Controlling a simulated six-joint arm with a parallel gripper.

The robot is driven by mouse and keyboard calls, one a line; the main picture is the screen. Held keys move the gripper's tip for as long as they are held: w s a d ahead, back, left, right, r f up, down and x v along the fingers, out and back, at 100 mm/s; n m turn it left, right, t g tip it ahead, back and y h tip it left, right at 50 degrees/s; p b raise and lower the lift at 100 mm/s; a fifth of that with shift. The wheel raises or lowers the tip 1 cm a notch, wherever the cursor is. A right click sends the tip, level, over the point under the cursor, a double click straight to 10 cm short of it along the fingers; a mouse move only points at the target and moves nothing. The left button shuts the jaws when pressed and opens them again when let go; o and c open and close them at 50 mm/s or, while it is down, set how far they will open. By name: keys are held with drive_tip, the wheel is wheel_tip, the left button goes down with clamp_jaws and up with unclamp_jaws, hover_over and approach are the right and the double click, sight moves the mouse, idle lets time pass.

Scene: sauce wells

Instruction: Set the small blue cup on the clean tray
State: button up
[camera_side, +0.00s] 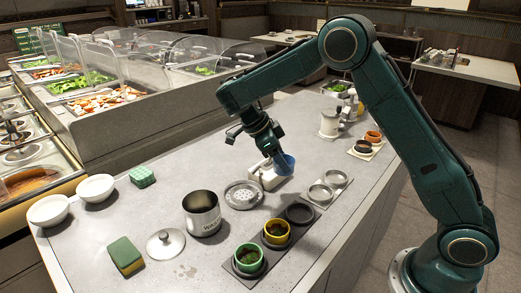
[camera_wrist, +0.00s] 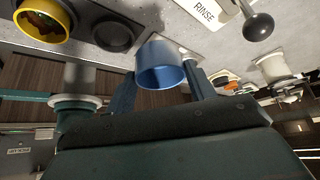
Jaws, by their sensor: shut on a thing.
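My gripper (camera_side: 273,155) is shut on the small blue cup (camera_side: 285,164). In the wrist view the blue cup (camera_wrist: 163,52) sits between the two fingers, its round rim towards the camera. In the side view the cup is above the counter, beside a whitish box (camera_side: 266,181); whether they touch is unclear. A light tray (camera_side: 321,203) with two pale round wells is to the right of the cup. I cannot tell from any marking whether it is the clean tray. A dark tray (camera_side: 258,279) holds a yellow cup (camera_side: 277,235) and a green cup (camera_side: 249,261), with one empty well.
A metal canister (camera_side: 202,215), its lid (camera_side: 166,244) and a perforated disc (camera_side: 243,195) stand left of the trays. Sponges (camera_side: 126,258) and white bowls (camera_side: 48,211) lie farther left.

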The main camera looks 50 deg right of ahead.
drive_tip(key=s+d+f+m+y, duration=0.1)
drive_tip(key=s+d+f+m, duration=0.1)
drive_tip(key=s+d, duration=0.6)
drive_tip(key=shift+m+g, duration=0.3)
drive_tip(key=shift+g, duration=0.1)
drive_tip(key=shift+d+f, duration=0.1)
drive_tip(key=shift+f, duration=3.05)
drive_tip(key=shift+f, duration=0.5)
drive_tip(key=o, duration=1.2)
drive_tip(key=shift+c, duration=0.2)
wheel_tip(320, 180, up, 8)
